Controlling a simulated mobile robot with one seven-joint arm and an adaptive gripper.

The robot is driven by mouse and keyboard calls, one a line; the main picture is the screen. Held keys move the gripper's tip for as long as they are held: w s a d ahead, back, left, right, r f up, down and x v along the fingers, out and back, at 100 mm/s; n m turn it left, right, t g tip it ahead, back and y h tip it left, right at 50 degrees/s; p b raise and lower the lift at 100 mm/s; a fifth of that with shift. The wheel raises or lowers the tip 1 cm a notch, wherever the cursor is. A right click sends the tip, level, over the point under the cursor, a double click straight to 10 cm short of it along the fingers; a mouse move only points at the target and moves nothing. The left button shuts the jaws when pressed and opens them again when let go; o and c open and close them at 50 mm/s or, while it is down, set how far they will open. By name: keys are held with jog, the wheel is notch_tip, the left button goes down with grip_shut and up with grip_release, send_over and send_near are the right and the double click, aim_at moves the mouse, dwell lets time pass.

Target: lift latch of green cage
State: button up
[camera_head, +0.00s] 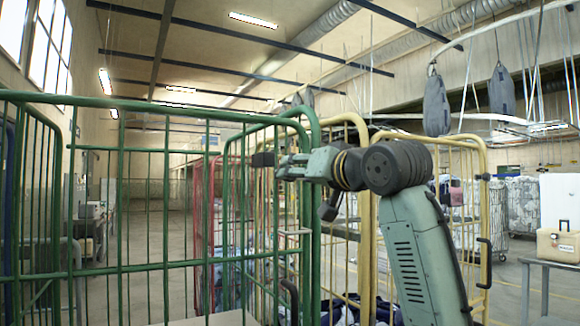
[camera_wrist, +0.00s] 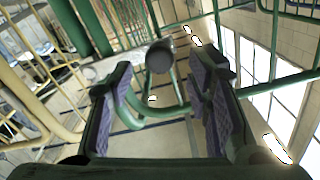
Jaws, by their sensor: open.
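The green cage (camera_head: 125,152) of tube bars fills the left of the head view, with its rounded corner posts near the middle. My gripper (camera_head: 268,160) reaches left across the top of these posts. In the wrist view, my gripper (camera_wrist: 160,90) is open, with its two purple-grey pads apart. A dark grey rounded piece (camera_wrist: 158,57) shows between the pads, with a curved green tube (camera_wrist: 155,112) below it. This piece may be the latch; I cannot tell whether it touches either pad. My arm hides part of the cage's right side.
A yellow cage (camera_head: 485,190) stands close behind my arm, and a red cage (camera_head: 203,215) stands behind the green bars. At right, a beige case (camera_head: 558,246) rests on a table (camera_head: 545,264). Grey bags (camera_head: 436,105) hang overhead. Open floor lies beyond the green cage.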

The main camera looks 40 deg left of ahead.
jog(key=shift+p+x, duration=0.65)
jog(key=shift+x, duration=1.7)
grip_shut()
